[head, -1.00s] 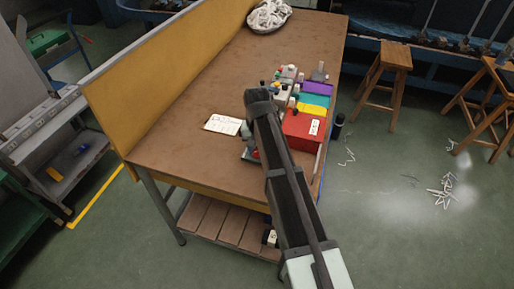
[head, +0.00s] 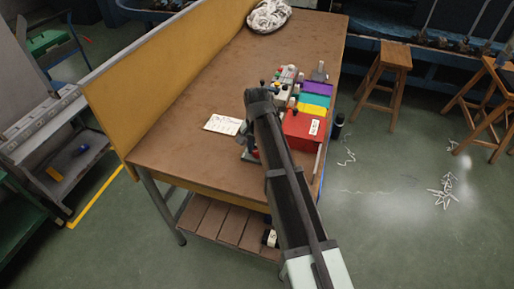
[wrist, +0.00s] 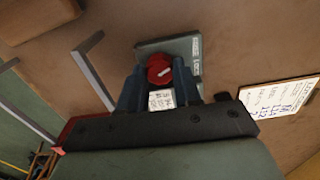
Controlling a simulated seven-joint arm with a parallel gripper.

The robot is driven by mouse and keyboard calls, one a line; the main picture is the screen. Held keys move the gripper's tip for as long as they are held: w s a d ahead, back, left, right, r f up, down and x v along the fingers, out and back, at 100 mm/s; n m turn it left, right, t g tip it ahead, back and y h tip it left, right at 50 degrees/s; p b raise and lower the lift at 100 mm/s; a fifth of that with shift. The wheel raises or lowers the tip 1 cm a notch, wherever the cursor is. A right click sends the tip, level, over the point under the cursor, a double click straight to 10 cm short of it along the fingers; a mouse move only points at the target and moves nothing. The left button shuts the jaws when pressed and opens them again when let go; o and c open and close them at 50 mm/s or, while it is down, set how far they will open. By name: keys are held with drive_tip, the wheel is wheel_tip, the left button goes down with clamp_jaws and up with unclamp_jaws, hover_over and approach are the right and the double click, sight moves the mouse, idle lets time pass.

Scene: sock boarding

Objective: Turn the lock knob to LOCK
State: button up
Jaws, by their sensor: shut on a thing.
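The lock knob (wrist: 160,68) is red and round with a pale pointer mark, set on a grey plate (wrist: 183,46) in the wrist view. Small lettering on the plate's right side is too blurred to read. My gripper (wrist: 159,76) is shut on the knob, with one dark finger on each side of it. In the head view my arm hides most of the knob and plate. My gripper (head: 252,150) is low over the table there, mostly hidden behind my wrist.
A white card with handwriting (head: 222,124) lies left of the arm on the brown table (head: 190,140). Red (head: 303,126), yellow, teal and purple blocks stand to the right. A pale bundle (head: 268,16) sits at the far end. An upright yellow panel (head: 150,75) borders the left side.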

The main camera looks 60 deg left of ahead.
drive_tip(key=m, duration=0.6)
idle(0.6)
drive_tip(key=o, duration=0.9)
drive_tip(key=shift+o, duration=0.7)
drive_tip(key=shift+a, duration=0.1)
